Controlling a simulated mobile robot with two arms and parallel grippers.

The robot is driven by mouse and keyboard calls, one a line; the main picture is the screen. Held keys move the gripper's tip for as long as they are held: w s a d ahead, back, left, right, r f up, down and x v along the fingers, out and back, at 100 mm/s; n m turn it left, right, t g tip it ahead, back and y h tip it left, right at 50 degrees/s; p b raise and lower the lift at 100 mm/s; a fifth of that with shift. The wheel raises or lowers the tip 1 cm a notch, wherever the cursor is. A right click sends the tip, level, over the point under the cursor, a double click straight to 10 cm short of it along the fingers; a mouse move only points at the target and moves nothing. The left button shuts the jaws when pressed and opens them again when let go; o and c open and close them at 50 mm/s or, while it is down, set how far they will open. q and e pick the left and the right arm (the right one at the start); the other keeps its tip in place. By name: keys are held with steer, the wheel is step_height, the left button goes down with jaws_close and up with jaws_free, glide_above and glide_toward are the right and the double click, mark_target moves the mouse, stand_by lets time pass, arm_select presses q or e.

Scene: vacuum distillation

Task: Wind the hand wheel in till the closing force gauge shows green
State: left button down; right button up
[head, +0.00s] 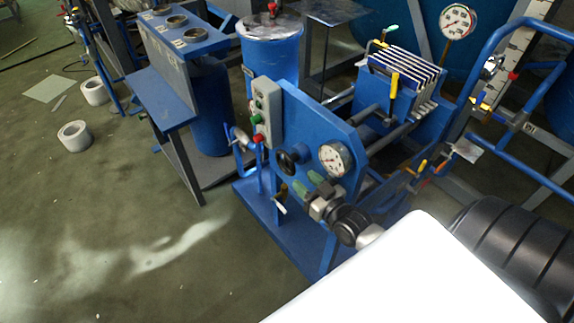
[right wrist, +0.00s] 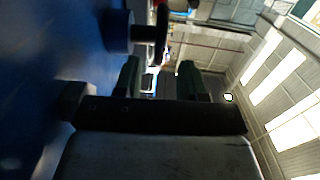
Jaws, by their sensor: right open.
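The black hand wheel (head: 294,158) sits on the front of the blue end plate (head: 311,122) of the press. It also shows in the right wrist view (right wrist: 150,36), with its blue hub beside the plate. A round white gauge (head: 335,159) is mounted just right of the wheel; its needle and colour zone are too small to read. My right gripper (head: 321,185) is in front of the plate, below and right of the wheel. Its green fingers (right wrist: 158,72) are apart with nothing between them, and the wheel lies beyond them to the upper left in the wrist view. My left gripper is not in view.
A grey button box (head: 267,110) is on the plate's left edge. A yellow-handled valve (head: 393,83) and a stack of plates (head: 408,72) are behind. A second gauge (head: 457,21) stands at the back. A blue bench (head: 160,98) is left; open floor lies front left.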

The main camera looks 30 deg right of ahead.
mark_target(287, 165)
steer(key=w, duration=0.8)
steer(key=shift+w+a, duration=0.1)
steer(key=shift+a, duration=0.25)
jaws_close()
